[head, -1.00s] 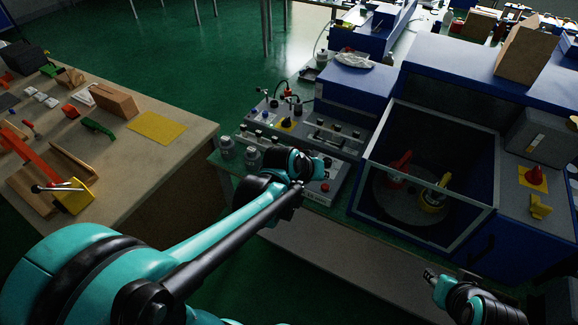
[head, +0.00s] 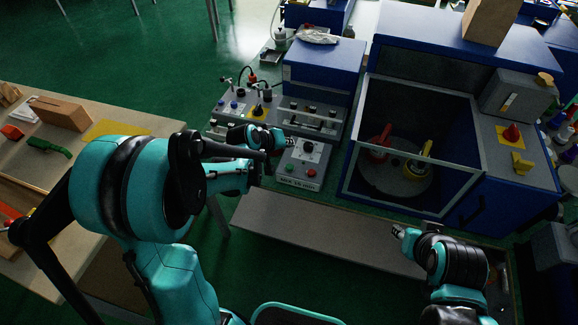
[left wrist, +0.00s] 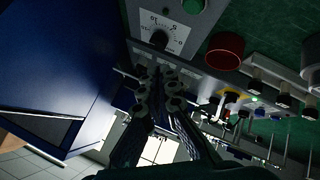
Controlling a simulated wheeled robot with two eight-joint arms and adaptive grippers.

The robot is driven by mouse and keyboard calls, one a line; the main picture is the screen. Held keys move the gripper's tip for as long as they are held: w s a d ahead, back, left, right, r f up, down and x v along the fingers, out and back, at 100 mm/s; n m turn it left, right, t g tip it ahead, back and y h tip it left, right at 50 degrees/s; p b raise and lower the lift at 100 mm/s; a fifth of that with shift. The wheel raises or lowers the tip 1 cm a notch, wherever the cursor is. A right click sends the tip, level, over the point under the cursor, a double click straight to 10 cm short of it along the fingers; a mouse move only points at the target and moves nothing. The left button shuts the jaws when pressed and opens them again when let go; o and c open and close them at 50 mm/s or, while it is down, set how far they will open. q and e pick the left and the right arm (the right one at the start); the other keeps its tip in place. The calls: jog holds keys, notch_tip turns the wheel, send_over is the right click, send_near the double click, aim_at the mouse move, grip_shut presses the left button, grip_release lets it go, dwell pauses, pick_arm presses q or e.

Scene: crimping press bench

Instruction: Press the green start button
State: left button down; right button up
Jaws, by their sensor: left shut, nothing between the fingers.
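The green button (head: 290,168) sits on the sloped front of a small grey control box (head: 299,182), left of a red button (head: 312,173). A dark dial knob (head: 308,147) is above them. My left gripper (head: 284,143) is shut and empty, just above and left of the box, apart from the green button. In the left wrist view its closed fingers (left wrist: 165,82) point toward the numbered dial (left wrist: 163,36). A green round button (left wrist: 193,5) shows at the top edge there, partly cut off. My right gripper (head: 399,232) hovers at lower right; its jaws are too small to judge.
A grey panel with knobs and a yellow plate (head: 257,111) stands behind the box. A blue press (head: 470,150) with an open-fronted chamber is to the right. A wooden table (head: 100,145) is at left.

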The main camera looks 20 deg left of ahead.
aim_at(288, 168)
pick_arm(q)
jog(key=shift+f+b, duration=3.4)
jog(key=shift+f, duration=0.9)
jog(key=shift+f+b, duration=0.4)
jog(key=shift+b, duration=0.05)
